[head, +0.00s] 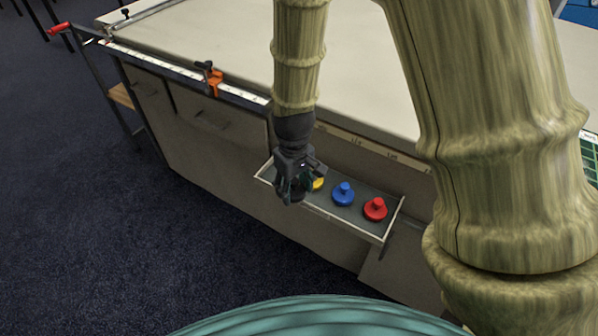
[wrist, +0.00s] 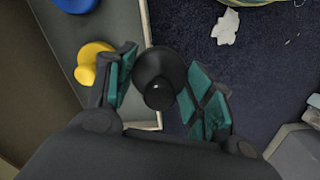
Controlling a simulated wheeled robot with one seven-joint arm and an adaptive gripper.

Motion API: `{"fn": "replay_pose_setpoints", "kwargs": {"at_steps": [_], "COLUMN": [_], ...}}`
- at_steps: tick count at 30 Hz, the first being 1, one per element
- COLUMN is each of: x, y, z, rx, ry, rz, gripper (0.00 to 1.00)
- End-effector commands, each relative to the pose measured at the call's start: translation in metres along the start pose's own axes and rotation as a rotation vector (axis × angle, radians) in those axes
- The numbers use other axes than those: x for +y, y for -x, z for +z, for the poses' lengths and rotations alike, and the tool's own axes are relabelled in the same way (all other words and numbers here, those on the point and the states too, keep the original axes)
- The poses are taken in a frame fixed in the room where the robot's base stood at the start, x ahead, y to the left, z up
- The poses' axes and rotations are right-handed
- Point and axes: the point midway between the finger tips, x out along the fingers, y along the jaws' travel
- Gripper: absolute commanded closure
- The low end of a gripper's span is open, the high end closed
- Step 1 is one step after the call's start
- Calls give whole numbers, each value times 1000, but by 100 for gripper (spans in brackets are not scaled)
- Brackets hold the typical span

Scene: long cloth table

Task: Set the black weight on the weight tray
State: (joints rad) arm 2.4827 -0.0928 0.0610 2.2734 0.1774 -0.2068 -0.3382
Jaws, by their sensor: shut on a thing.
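My gripper (head: 292,190) is at the left end of the weight tray (head: 398,217), near its front rim. In the wrist view, my gripper (wrist: 163,88) is shut on the black weight (wrist: 158,72), with teal finger pads on both sides of it. The weight's knob faces the wrist camera. It overlaps the line of the tray rim (wrist: 145,25), with dark floor showing to its right. I cannot tell how high it is above the tray. In the head view the gripper mostly hides the weight.
The tray holds a yellow weight (head: 318,184), a blue weight (head: 343,194) and a red weight (head: 375,209). The tray is at the side of the long table (head: 200,45). An orange clamp (head: 213,80) is on the table edge. Dark carpet (head: 90,220) lies open in front.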

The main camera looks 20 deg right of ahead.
Motion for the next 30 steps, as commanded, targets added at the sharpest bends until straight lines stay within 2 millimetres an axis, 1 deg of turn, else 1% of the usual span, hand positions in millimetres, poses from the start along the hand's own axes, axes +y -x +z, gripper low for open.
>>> {"fn": "replay_pose_setpoints", "kwargs": {"at_steps": [1,9,15,18,21,24,28,30], "x": [4,24,39,45,48,50,50,50], "y": [-1,-5,-9,-10,-12,-12,-18,-24], "z": [-11,-60,-95,-108,-117,-121,-122,-122], "rx": [2,1,1,1,0,-1,-1,-2], "ry": [0,0,-1,-1,0,0,0,0], "rz": [1,1,1,1,0,1,0,0], "gripper": [87,87,87,87,87,87,87,87]}}
